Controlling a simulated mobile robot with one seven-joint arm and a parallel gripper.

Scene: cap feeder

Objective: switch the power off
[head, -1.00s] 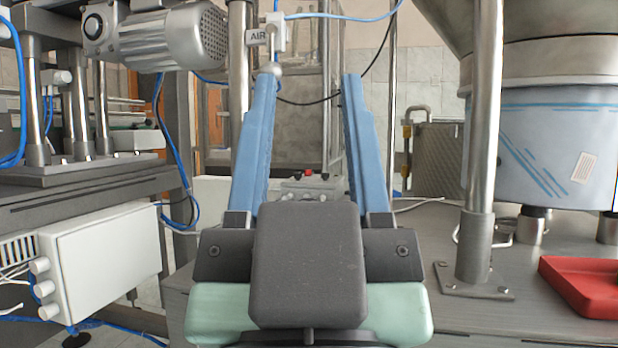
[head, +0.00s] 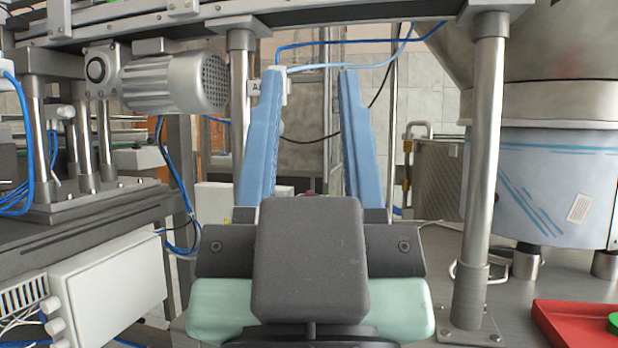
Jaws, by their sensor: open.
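My gripper (head: 310,75) is open and empty, its two blue fingers pointing away from me and apart. No power switch can be made out clearly. A small panel with a red part (head: 309,191) shows between the fingers, low down, just above my gripper's dark body. Most of that panel is hidden, so I cannot tell what the red part is. A valve with a partly covered "AIR" label (head: 254,87) is behind the left fingertip, with blue hoses running from it.
A grey motor (head: 175,85) hangs at the upper left. A white electrical box (head: 112,290) is at the lower left. A steel post (head: 482,170) and a wrapped hopper drum (head: 555,185) stand at the right. A red tray (head: 570,322) lies at the lower right.

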